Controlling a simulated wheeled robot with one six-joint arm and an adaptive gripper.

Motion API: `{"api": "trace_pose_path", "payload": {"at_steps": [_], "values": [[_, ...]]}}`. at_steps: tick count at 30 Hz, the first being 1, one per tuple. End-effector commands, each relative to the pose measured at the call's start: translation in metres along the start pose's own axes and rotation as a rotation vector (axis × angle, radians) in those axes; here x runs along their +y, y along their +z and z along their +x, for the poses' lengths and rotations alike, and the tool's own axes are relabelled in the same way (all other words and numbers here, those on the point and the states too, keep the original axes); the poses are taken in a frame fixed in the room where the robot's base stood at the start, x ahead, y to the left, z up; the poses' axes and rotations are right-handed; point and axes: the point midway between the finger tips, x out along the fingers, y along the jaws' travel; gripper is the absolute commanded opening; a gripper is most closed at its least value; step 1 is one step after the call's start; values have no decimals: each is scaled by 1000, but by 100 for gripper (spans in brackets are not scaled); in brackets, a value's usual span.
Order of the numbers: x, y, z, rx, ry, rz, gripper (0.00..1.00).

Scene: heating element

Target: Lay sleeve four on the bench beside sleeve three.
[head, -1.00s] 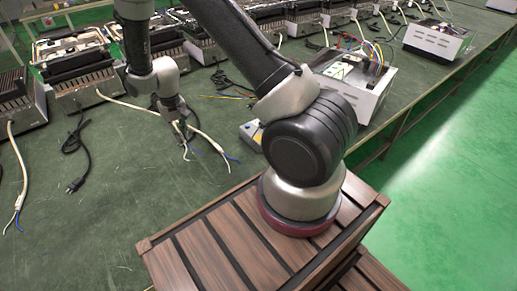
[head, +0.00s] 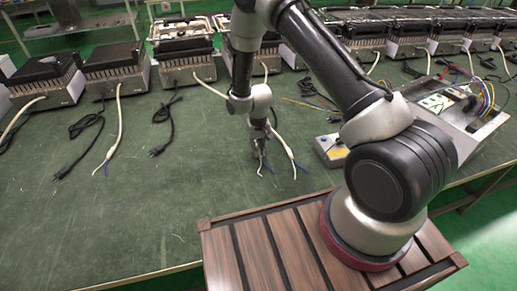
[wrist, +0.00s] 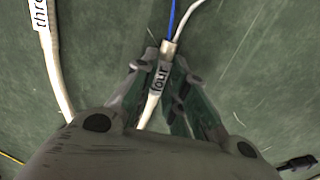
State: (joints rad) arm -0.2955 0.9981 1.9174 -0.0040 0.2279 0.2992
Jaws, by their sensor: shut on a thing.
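Sleeve four (wrist: 160,78) is a pale sleeve marked "four" on a white cable, with a blue and a white wire coming from its end. My gripper (wrist: 166,62) is shut on it, with a finger on each side. Sleeve three (wrist: 41,14), with its label partly cut off, is apart from it at the left of the wrist view. In the head view my gripper (head: 258,147) is low at the bench (head: 150,215), and sleeve three (head: 285,146) is just right of it. Sleeve four is mostly hidden there. I cannot tell whether it touches the bench.
Heater units (head: 185,50) line the back of the bench. A black plug (head: 157,150) lies left of my gripper. A grey-yellow box (head: 330,150) and an opened unit with coloured wires (head: 455,115) are at the right. The bench front left is clear.

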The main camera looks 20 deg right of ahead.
Motion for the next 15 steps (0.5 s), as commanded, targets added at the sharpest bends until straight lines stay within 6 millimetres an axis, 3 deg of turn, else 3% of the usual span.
{"api": "trace_pose_path", "payload": {"at_steps": [9,10,12,15], "values": [[0,0,3,0,0,0,0],[0,0,2,1,0,0,19],[0,0,2,1,0,0,32],[0,0,2,1,0,0,35]]}}
